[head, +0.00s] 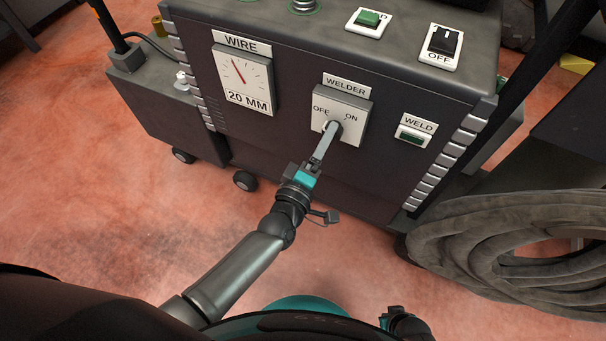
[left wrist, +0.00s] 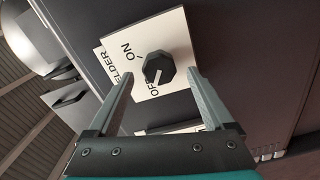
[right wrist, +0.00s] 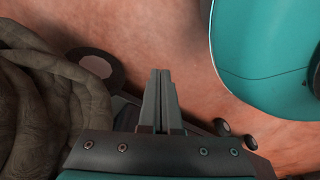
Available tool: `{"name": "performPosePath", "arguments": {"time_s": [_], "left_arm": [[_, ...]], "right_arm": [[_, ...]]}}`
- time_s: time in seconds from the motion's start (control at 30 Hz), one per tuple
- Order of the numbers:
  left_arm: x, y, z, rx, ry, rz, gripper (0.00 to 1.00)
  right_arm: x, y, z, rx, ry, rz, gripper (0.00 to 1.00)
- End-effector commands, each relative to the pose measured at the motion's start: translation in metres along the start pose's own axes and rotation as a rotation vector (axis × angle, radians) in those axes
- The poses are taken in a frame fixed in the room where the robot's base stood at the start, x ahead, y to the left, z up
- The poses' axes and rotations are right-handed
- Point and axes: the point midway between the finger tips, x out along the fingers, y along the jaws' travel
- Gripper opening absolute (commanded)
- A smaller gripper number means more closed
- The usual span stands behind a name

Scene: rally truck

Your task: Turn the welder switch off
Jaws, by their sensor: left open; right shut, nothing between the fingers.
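The welder switch is a black faceted knob (left wrist: 159,69) on a white plate (head: 350,112) marked OFF and ON, on the welder's front panel. The light pointer on the knob appears to face OFF in the left wrist view. My left gripper (head: 333,128) is open at the plate. Its fingers (left wrist: 160,74) stand on either side of the knob, with gaps between them and it. In the head view the fingers mostly hide the knob. My right gripper (right wrist: 160,75) is shut and empty, low down and away from the panel.
A WIRE dial (head: 243,78) is left of the switch, and a green WELD button (head: 412,137) is right of it. A green button (head: 369,18) and a black OFF rocker (head: 443,41) are on top. A coiled grey hose (head: 455,245) lies at the right.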

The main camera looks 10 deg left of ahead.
Motion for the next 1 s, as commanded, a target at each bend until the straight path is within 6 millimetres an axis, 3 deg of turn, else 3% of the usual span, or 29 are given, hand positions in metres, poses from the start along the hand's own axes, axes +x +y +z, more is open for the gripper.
{"name": "performPosePath", "arguments": {"time_s": [0.3,0.53,0.7,1.0], "left_arm": [[-0.066,0.001,0.0,0.002,-0.003,-0.004,0.85],[-0.111,0.0,0.0,0.0,-0.003,-0.004,0.85],[-0.127,0.001,0.0,0.001,-0.001,-0.001,0.85],[-0.131,0.0,0.0,0.0,-0.001,0.0,0.85]], "right_arm": [[-0.002,0.016,0.033,-0.004,-0.011,0.019,0.0],[-0.005,0.02,0.047,-0.005,-0.015,0.022,0.0],[-0.007,0.017,0.048,-0.005,-0.018,0.019,0.0],[-0.008,0.017,0.049,-0.006,-0.02,0.018,0.0]]}}
